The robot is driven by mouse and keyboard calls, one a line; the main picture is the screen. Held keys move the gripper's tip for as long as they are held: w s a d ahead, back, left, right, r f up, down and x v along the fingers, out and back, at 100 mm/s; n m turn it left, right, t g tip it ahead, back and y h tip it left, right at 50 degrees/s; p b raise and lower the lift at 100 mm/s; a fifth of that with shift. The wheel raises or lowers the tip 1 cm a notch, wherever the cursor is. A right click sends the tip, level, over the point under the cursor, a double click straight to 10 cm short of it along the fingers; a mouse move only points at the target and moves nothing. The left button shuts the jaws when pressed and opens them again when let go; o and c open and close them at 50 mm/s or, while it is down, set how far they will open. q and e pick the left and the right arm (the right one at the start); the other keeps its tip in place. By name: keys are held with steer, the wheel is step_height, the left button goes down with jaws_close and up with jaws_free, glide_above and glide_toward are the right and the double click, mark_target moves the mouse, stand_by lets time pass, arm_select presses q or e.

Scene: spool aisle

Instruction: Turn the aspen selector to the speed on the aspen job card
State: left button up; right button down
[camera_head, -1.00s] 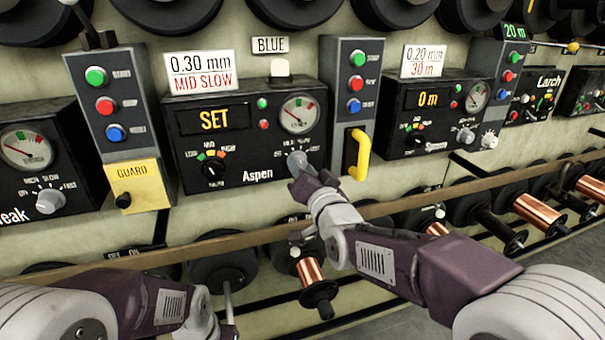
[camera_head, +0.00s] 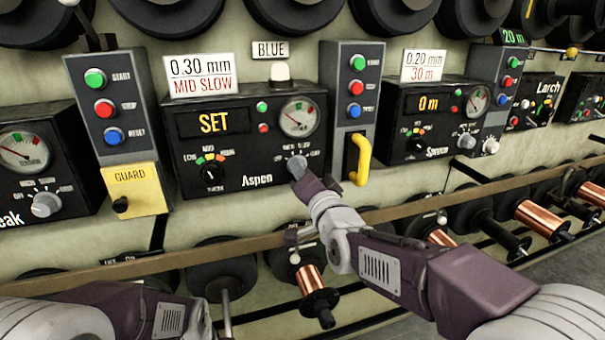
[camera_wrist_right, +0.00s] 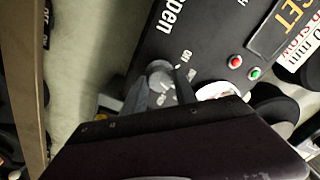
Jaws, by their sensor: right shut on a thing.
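The Aspen box (camera_head: 235,183) is black, with an amber SET display (camera_head: 213,122). Its job card (camera_head: 200,76) is white, stands on top and reads 0.30 mm, MID SLOW. The Aspen selector (camera_head: 296,162) is a grey knob at the lower right of the box, with small speed labels around it that are hard to read. My right gripper (camera_head: 298,172) is shut on this selector and hides part of it. In the right wrist view the knob (camera_wrist_right: 159,72) shows at the fingertips (camera_wrist_right: 160,88); its pointer direction is unclear. My left gripper is out of view; only its arm shows.
A button panel (camera_head: 355,75) with a yellow handle (camera_head: 360,160) stands just right of the box. A yellow GUARD plate (camera_head: 135,189) is at left. A brown rail (camera_head: 215,243) and spools run below. A white beacon (camera_head: 280,72) tops the box.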

steer(key=c, duration=1)
jaws_free()
steer(key=shift+o, duration=0.2)
steer(key=shift+s, duration=0.1)
steer(key=p+v, duration=0.2)
steer(key=v, duration=0.7)
